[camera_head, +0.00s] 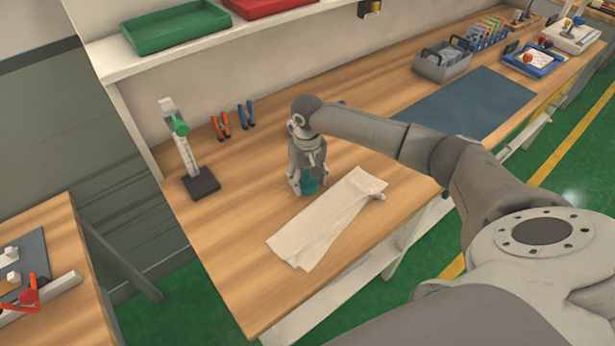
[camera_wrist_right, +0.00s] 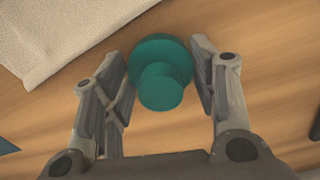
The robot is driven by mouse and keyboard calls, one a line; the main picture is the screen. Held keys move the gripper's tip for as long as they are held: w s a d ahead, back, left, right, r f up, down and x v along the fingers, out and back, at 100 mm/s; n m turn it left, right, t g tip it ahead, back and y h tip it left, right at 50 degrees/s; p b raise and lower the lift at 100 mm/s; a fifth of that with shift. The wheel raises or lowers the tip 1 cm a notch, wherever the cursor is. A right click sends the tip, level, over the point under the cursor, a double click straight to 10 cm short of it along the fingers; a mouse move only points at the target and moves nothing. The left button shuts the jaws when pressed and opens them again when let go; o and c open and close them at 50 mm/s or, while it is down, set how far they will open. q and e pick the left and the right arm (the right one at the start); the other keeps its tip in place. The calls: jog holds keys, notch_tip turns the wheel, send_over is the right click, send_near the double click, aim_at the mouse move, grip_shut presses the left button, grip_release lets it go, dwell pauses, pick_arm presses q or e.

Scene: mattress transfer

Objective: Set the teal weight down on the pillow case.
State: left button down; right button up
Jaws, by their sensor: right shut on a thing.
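The teal weight (camera_wrist_right: 160,72) is between the fingers of my right gripper (camera_wrist_right: 163,80) in the right wrist view, with its round knob facing the camera. In the head view part of the teal weight (camera_head: 310,185) shows below my right gripper (camera_head: 308,186), which is shut on it over the wooden table. I cannot tell whether the weight touches the table. The pillow case (camera_head: 325,220) is a flat off-white cloth on the table, just in front and to the right of the gripper. It also shows in the right wrist view (camera_wrist_right: 60,35), apart from the weight. My left gripper is not in view.
A stand with a green clamp (camera_head: 185,150) is at the left. Pliers (camera_head: 222,125) hang or lie near the wall. A dark mat (camera_head: 470,105) and a grey caddy (camera_head: 441,62) are farther right. The table (camera_head: 235,250) is bare left of the cloth.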

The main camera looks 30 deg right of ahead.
jog(key=o, duration=0.9)
jog(key=shift+f, duration=0.1)
jog(key=o, duration=0.5)
jog(key=shift+c, duration=0.2)
